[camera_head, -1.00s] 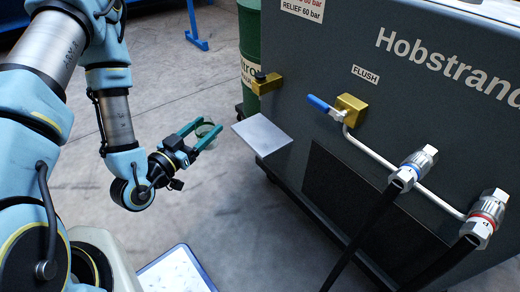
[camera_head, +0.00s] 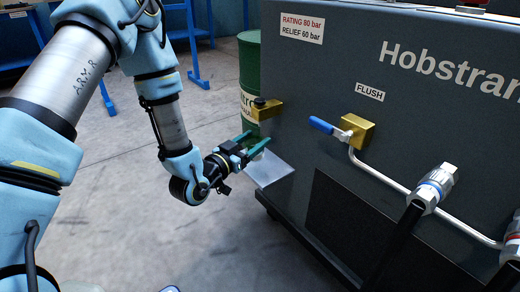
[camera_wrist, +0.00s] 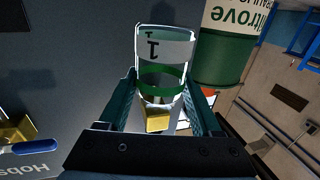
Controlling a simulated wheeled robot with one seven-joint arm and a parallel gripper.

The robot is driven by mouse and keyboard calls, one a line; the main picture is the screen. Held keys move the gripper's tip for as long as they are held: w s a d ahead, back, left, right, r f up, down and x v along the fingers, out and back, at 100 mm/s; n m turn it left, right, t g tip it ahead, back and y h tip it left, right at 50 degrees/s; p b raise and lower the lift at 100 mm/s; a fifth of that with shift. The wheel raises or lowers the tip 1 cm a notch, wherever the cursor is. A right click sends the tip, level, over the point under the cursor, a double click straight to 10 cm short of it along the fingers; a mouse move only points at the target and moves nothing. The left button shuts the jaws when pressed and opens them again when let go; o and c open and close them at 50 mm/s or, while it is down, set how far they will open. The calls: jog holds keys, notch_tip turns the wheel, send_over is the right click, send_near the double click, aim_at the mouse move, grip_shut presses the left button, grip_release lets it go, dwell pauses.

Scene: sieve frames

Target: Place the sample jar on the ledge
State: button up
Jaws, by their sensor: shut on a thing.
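The sample jar (camera_wrist: 165,48) is clear, with a white label marked 1 and a green band, in the wrist view. My gripper (camera_wrist: 160,80) is shut on it, one teal finger on each side. In the head view my gripper (camera_head: 256,145) reaches the ledge (camera_head: 272,172), a flat grey plate on the left side of the dark machine. The fingertips overlap the ledge's back left part in the picture. The jar is mostly hidden by the fingers there, and I cannot tell whether it touches the ledge.
A green drum (camera_head: 249,75) stands beyond. The machine (camera_head: 340,85) carries a blue-handled flush valve (camera_head: 340,128) and hoses on the right. Open concrete floor lies below my arm.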

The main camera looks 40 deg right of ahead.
jog(key=shift+x, duration=1.05)
jog(key=shift+d+f+b, duration=0.15)
jog(key=shift+f+b, duration=0.3)
jog(key=shift+f, duration=0.45)
jog(key=shift+d+f+b, duration=0.2)
jog(key=shift+f+b, duration=0.25)
jog(key=shift+f, duration=0.4)
jog(key=shift+f, duration=0.2)
jog(key=o, duration=1.4)
jog(key=shift+r, duration=0.1)
jog(key=shift+c, duration=0.2)
jog(key=shift+r, duration=0.2)
jog(key=p+v, duration=0.2)
jog(key=v, duration=1)
